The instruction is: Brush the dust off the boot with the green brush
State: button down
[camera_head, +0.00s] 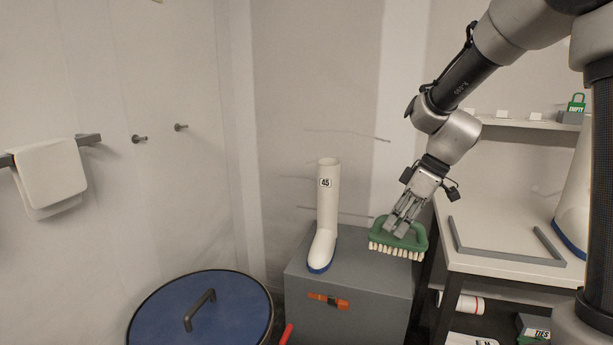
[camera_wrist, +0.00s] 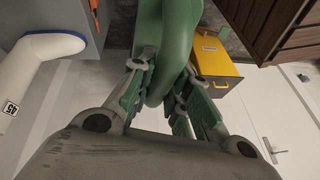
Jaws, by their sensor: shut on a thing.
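A white boot (camera_head: 327,212) with a blue sole and a "45" label stands upright on a grey box (camera_head: 350,293). The boot also shows at the left of the wrist view (camera_wrist: 30,62), with its blue sole edge. My gripper (camera_head: 402,226) is shut on the handle of the green brush (camera_head: 412,240), to the right of the boot. The brush's pale bristles point down over the right side of the box, apart from the boot; I cannot tell if they touch the box top. The green handle lies between my fingers in the wrist view (camera_wrist: 170,50). No dust can be made out on the boot.
A blue round lid (camera_head: 225,308) with a grey handle is at the lower left. A white-topped bench (camera_head: 500,225) with a grey frame stands right of the box. A white cloth (camera_head: 50,175) hangs on the left wall. A yellow box (camera_wrist: 213,62) shows in the wrist view.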

jog(key=w+d+f+m+t+h, duration=0.1)
jog(key=w+d+f+m+t, duration=0.15)
jog(key=w+f+m, duration=0.5)
jog(key=s+d+f+m+t+h, duration=0.1)
jog(key=d+f+m, duration=0.3)
jog(key=f, duration=0.7)
jog(key=shift+s+d+f+t+h, duration=0.2)
jog(key=shift+s+d+t+h, duration=0.2)
jog(key=shift+d, duration=0.5)
